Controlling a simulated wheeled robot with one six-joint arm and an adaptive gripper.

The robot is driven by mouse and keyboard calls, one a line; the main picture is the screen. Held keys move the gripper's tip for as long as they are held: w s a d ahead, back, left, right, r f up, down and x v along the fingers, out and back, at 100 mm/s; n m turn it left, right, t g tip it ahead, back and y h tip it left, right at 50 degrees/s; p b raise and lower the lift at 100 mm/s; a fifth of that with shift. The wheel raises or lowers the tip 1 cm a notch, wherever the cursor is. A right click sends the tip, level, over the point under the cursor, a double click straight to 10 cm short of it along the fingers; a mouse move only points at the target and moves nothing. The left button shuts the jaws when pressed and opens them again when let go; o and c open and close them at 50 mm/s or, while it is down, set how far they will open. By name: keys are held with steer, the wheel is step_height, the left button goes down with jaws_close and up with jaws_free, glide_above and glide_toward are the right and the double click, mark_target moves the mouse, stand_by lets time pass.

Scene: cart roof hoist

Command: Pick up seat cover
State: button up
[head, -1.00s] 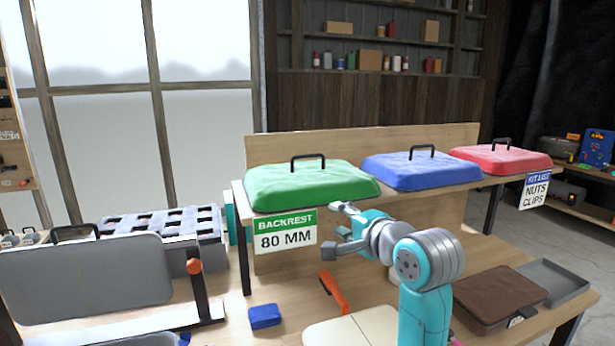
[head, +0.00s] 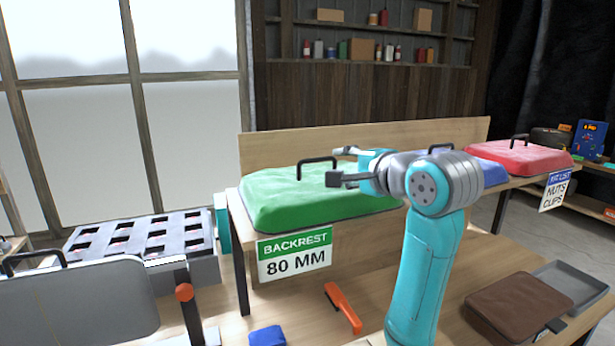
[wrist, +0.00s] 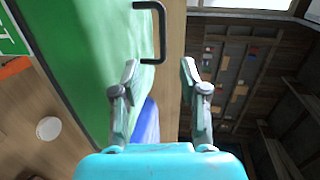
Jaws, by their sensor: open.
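A green padded cover (head: 275,204) with a black handle (head: 318,162) lies on the raised shelf, above a sign reading "BACKREST 80 MM". A blue padded cover (head: 452,152) lies to its right, mostly hidden behind my arm. A red padded cover (head: 520,157) lies at the right end. No visible label says "seat cover". My gripper (head: 340,166) is open and empty, fingers pointing left, by the green cover's handle. In the wrist view, the black handle (wrist: 160,32) lies ahead of the open fingers, apart from them, and the blue cover (wrist: 150,125) shows below.
The lower bench holds an orange-handled tool (head: 342,306), a small blue block (head: 267,337), a brown pad (head: 520,298) and a grey tray (head: 575,285). A grey panel (head: 80,305) stands at left, before a slotted rack (head: 140,238). A wooden backboard (head: 400,137) rises behind the covers.

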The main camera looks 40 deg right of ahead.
mark_target(318, 160)
steer(key=x, duration=1.1)
steer(key=shift+w+a+r, duration=0.1)
steer(key=shift+w+r, duration=0.1)
steer(key=shift+w, duration=0.05)
jaws_close()
